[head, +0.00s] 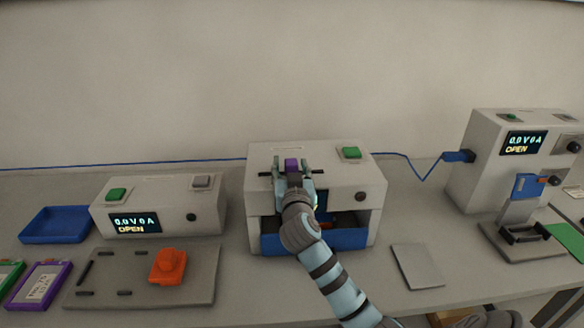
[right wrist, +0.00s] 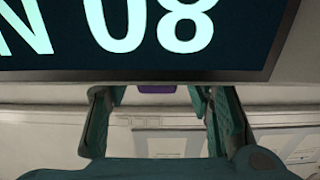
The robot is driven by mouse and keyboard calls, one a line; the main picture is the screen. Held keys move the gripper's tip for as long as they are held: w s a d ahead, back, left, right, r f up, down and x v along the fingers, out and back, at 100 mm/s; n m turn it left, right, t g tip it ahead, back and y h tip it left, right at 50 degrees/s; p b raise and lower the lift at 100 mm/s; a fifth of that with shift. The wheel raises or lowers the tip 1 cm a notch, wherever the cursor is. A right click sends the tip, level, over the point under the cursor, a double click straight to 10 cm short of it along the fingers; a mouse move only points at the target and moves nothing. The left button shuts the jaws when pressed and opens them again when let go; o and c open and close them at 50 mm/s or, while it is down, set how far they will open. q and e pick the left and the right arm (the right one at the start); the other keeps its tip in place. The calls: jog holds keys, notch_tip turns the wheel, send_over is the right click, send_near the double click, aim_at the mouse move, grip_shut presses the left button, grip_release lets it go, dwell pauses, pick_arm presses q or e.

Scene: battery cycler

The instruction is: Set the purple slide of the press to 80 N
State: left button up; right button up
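The press (head: 232,205) is a pale grey box with a blue tray (head: 345,239) in its open front. Its purple slide (head: 291,164) stands on the top, and a bit of the slide (right wrist: 157,88) shows in the right wrist view. My right gripper (head: 291,170) is over the press top with its fingers apart. One finger is on each side of the slide, with gaps visible in the right wrist view (right wrist: 157,100). A dark display (right wrist: 150,35) there, seen upside down and partly cut off, reads 80 N. My left gripper is not in view.
A green button (head: 351,153) is on the press top, right of the slide. A cycler box (head: 160,206) stands left and a taller one (head: 485,150) right, both displaying OPEN. An orange block (head: 168,267) sits on a grey plate. A grey panel (head: 418,266) lies right of the press.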

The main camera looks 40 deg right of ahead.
jog(key=v, duration=1.2)
jog(key=shift+d, duration=0.15)
